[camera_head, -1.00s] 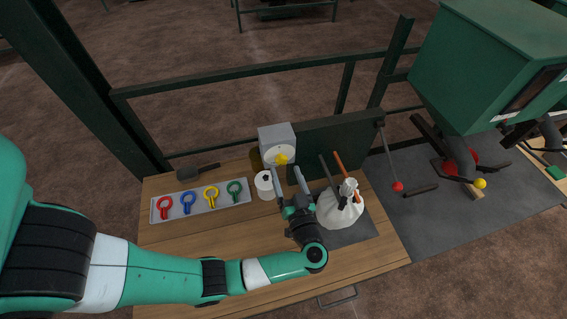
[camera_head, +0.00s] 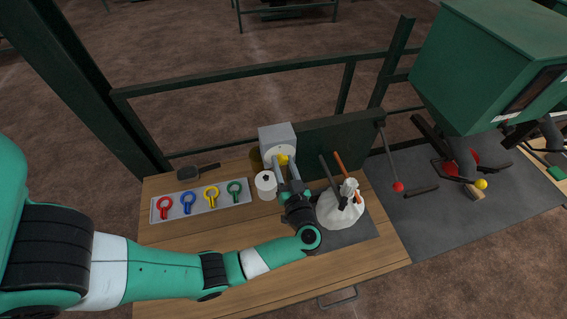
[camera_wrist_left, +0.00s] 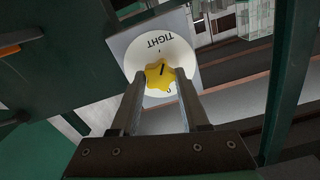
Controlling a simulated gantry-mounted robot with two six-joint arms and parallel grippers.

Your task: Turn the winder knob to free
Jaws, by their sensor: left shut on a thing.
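The yellow winder knob (camera_head: 283,159) sits on the front of a grey box (camera_head: 277,138) at the back of the bench. In the left wrist view the star-shaped knob (camera_wrist_left: 160,73) has a dark pointer line and sits on a white dial (camera_wrist_left: 155,50) with the word TIGHT, seen upside down. My left gripper (camera_head: 284,164) reaches up to the knob. In the left wrist view its two fingers (camera_wrist_left: 164,80) are shut on the knob, one on each side. The rest of the dial's lettering is partly hidden by the fingers.
A white tied bag (camera_head: 338,212) stands close to the right of my left gripper, with bars above it. A white roll (camera_head: 265,187) stands to the left. A tray (camera_head: 225,206) holds several coloured ring tools. The wooden bench front (camera_head: 200,235) is clear.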

